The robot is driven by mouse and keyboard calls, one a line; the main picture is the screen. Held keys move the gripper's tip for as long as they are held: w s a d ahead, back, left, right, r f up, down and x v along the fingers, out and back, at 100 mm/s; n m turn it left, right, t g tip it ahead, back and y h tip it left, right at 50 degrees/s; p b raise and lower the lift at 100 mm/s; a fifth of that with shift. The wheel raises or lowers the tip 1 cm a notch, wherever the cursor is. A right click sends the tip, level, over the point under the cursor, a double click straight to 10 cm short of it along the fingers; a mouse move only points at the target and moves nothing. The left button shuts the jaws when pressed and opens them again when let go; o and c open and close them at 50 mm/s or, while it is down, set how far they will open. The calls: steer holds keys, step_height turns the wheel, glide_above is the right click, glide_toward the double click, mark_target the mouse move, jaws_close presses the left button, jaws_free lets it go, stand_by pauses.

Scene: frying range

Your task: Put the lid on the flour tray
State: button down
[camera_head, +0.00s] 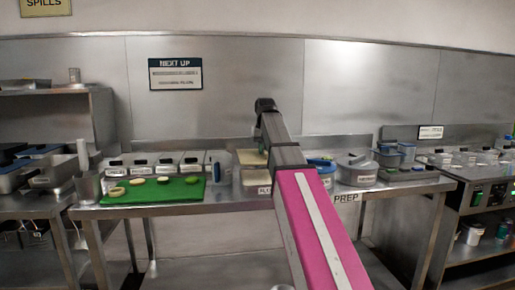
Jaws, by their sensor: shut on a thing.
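The flour tray (251,180) stands on the prep table just right of the green board. Its pale upper surface shows, and its label is partly covered by my arm. My arm reaches over the table, and its end points down over this tray. My gripper (262,147) is small and mostly hidden behind my arm. It is shut on what seems to be the lid, with a small green part showing at the jaws. The lid's outline is hidden, and I cannot tell whether it touches the tray.
A green board (150,192) with several round pieces lies left of the tray. Lidded containers (165,167) line the back. A grey pot (357,170) stands to the right. A metal-and-blue container (218,166) stands close to the tray's left side.

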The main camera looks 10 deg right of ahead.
steer(key=shift+s, duration=0.7)
steer(key=shift+f, duration=3.35)
steer(key=shift+f, duration=0.25)
steer(key=c, duration=1)
jaws_free()
steer(key=shift+r, duration=0.1)
